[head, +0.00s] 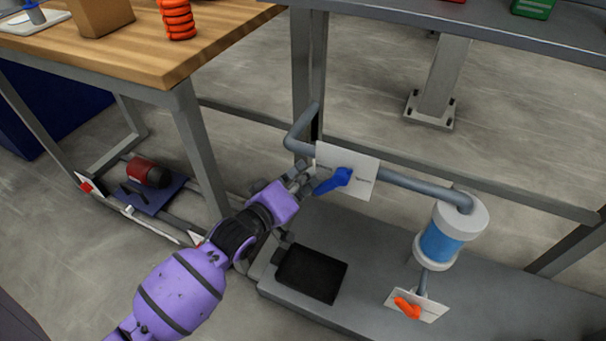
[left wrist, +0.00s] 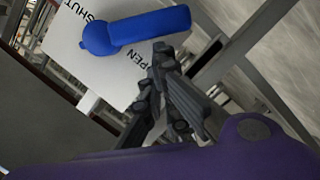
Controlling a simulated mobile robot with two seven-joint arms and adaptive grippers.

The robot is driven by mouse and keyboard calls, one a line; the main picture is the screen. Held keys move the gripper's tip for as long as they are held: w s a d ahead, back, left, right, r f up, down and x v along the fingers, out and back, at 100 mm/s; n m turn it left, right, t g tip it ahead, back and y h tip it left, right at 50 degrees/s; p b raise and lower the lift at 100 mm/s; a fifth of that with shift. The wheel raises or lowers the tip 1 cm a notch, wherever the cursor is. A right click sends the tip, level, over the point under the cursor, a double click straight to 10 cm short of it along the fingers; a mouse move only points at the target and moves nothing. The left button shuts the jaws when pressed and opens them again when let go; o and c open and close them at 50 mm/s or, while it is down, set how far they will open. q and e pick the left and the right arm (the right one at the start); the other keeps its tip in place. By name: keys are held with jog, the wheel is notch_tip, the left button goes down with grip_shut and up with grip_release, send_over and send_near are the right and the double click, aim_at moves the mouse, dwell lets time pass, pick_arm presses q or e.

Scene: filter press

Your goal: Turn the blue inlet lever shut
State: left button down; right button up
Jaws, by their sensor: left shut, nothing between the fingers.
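The blue inlet lever (head: 335,180) sits on a white plate (head: 361,185) on the grey pipe. In the head view its handle slants down and left from the pivot. In the left wrist view the lever (left wrist: 145,28) runs right from its round pivot, above a plate (left wrist: 82,65) lettered SHUT and OPEN; the OPEN word lies just below the handle. My left gripper (head: 303,178) is shut and empty, just left of the handle. In the left wrist view its fingertips (left wrist: 164,55) are close below the handle; I cannot tell whether they touch. My right gripper is not in view.
A blue and white filter cylinder (head: 440,240) and an orange lever (head: 407,307) stand to the right. A black pad (head: 311,272) lies on the grey platform (head: 380,285) below my gripper. A wooden table (head: 150,50) is at upper left, with a grey post beside the pipe.

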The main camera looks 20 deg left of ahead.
aim_at(317, 192)
pick_arm(q)
jog(key=shift+d+f+n, duration=0.1)
jog(key=shift+f+n, duration=0.45)
jog(key=shift+n, duration=0.15)
jog(key=f+n+b, duration=0.1)
jog(key=n, duration=0.1)
jog(key=d+f+n+t+h+b, duration=0.1)
jog(key=f+n, duration=0.1)
jog(key=d+f+n+b, duration=0.1)
jog(key=n, duration=0.1)
jog(key=shift+d+f, duration=0.2)
jog(key=shift+f, duration=0.1)
jog(key=d+n+t+b, duration=0.1)
jog(key=n+b, duration=0.1)
jog(key=n, duration=0.1)
jog(key=d+f+n+b, duration=0.1)
jog(key=d+n+b, duration=0.1)
jog(key=n, duration=0.1)
jog(key=d+n+t+b, duration=0.1)
jog(key=d+n+b, duration=0.1)
jog(key=n, duration=0.1)
jog(key=shift+s+d+f+t, duration=0.1)
jog(key=shift+d+f+t, duration=0.15)
jog(key=shift+f+t, duration=0.05)
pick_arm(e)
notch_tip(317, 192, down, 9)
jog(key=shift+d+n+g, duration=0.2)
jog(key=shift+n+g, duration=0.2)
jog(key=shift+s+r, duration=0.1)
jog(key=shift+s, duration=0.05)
